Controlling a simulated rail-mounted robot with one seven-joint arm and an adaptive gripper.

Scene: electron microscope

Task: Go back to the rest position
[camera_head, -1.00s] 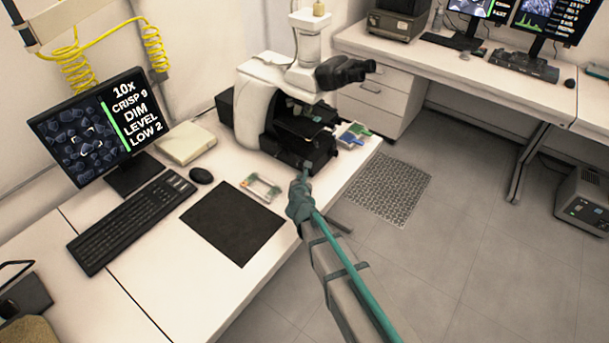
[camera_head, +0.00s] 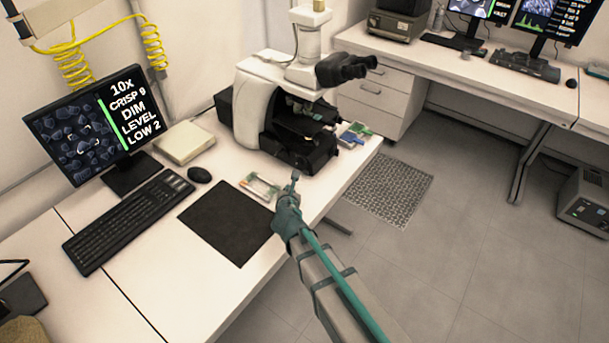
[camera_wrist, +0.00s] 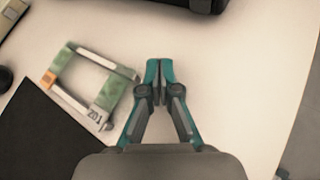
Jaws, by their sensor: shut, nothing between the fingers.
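My gripper (camera_head: 295,178) is over the front right edge of the white desk, in front of the microscope and apart from it. In the wrist view my gripper (camera_wrist: 158,72) shows its two teal-and-grey fingers with the tips together and nothing between them. The microscope (camera_head: 262,105), white with a dark stage and black eyepieces, stands behind the gripper. Its dark base shows at the top of the wrist view (camera_wrist: 190,3). No marker of a rest position shows.
A green and white slide holder (camera_head: 262,187) lies left of my gripper, beside a black mat (camera_head: 228,222). Farther left are a keyboard (camera_head: 128,220), a mouse (camera_head: 200,175) and a monitor (camera_head: 90,130). Colored slides (camera_head: 352,134) lie right of the microscope.

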